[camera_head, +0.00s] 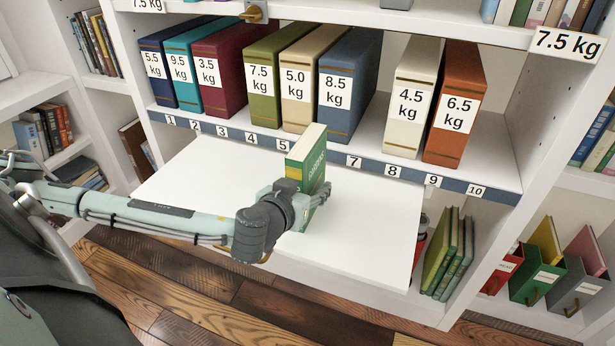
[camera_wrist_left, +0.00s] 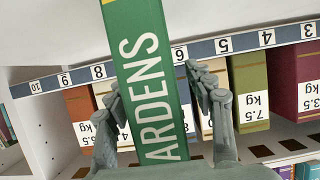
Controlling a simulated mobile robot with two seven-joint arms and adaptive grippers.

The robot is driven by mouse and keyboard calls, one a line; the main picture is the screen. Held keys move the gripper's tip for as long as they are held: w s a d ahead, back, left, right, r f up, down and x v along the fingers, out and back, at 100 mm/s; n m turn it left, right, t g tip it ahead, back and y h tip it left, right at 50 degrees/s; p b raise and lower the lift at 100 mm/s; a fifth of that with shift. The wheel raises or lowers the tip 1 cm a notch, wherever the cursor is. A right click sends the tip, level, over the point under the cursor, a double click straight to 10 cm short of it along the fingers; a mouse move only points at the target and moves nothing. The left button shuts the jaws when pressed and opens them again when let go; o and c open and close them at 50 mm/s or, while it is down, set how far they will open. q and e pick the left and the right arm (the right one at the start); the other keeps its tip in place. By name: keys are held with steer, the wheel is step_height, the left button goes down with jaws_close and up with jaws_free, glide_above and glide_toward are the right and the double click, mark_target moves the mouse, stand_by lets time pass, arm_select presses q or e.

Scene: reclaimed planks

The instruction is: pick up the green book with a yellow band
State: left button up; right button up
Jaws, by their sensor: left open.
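The green book (camera_head: 309,170) stands upright on the white pull-out board (camera_head: 200,200), with cream page edges on top. In the left wrist view the book (camera_wrist_left: 152,95) fills the middle, with part of the title, "ARDENS", in white and a bit of its yellow band (camera_wrist_left: 149,13) at the top edge. My left gripper (camera_head: 308,200) is open at the book. In the wrist view its fingers (camera_wrist_left: 152,88) lie on either side of the book, with a gap at least on the right. The book's lower part is partly hidden by the gripper. My right gripper is not in view.
Behind the board, a shelf holds several weight-labelled binders, such as an olive one (camera_head: 264,85) and an orange one (camera_head: 455,110), above a numbered blue strip (camera_head: 320,158). Other green books (camera_head: 445,255) stand below right. The board around the book is clear.

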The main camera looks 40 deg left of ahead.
arm_select(q)
jaws_close()
stand_by(0.3)
steer(key=shift+r, duration=0.15)
